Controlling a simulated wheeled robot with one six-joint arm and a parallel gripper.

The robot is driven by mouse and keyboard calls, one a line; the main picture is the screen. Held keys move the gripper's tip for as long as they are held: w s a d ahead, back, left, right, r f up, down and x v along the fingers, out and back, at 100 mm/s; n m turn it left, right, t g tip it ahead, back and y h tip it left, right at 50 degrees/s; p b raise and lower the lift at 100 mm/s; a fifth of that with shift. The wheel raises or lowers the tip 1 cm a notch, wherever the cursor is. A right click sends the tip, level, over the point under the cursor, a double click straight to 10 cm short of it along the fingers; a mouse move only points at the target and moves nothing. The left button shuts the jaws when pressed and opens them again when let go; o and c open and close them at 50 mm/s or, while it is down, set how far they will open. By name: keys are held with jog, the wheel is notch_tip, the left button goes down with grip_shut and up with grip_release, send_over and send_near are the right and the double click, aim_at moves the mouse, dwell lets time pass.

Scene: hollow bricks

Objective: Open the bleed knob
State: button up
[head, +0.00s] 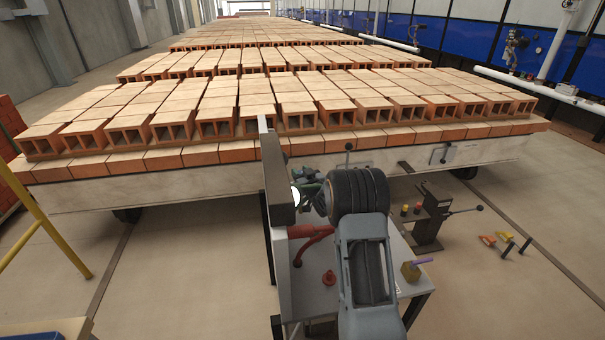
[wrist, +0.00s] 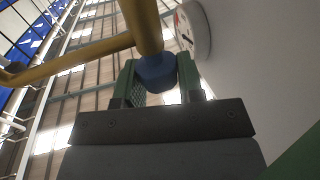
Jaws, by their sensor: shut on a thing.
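The bleed knob looks to be the small blue knob (wrist: 156,73) at the end of a yellow-brown pipe (wrist: 142,25) in the wrist view. My gripper (wrist: 157,82) has its two green fingers on either side of the knob and is shut on it. Its dark palm block fills the lower part of that view. In the head view my gripper (head: 309,188) is small and partly hidden by my own arm, beside the upright grey panel (head: 277,175). The knob cannot be made out there. How far the knob is turned cannot be told.
A round white gauge (wrist: 192,30) sits close right of the pipe. Below my arm is a small bench with a red lever (head: 311,233) and a red knob (head: 329,278). A car of hollow bricks (head: 215,122) stands behind.

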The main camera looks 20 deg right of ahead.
jog(key=shift+c, duration=1.4)
jog(key=shift+d, duration=0.1)
jog(key=n+y, duration=0.2)
jog(key=y, duration=0.1)
jog(key=shift+g, duration=0.3)
jog(key=n+g+y, duration=0.2)
jog(key=n+y, duration=0.1)
jog(key=y, duration=0.2)
jog(key=shift+n, duration=0.3)
jog(key=n+g+y, duration=0.1)
jog(key=g+y, duration=0.1)
jog(key=n+g+y+b, duration=0.1)
jog(key=n+y, duration=0.1)
jog(key=shift+f+n+g+y, duration=0.2)
jog(key=shift+n+g+y, duration=0.1)
jog(key=shift+g, duration=0.1)
jog(key=shift+n+g+y+b, duration=0.5)
jog(key=shift+n+g+y, duration=0.6)
jog(key=shift+g, duration=0.5)
jog(key=shift+r+n+g, duration=0.1)
jog(key=shift+n+g, duration=0.4)
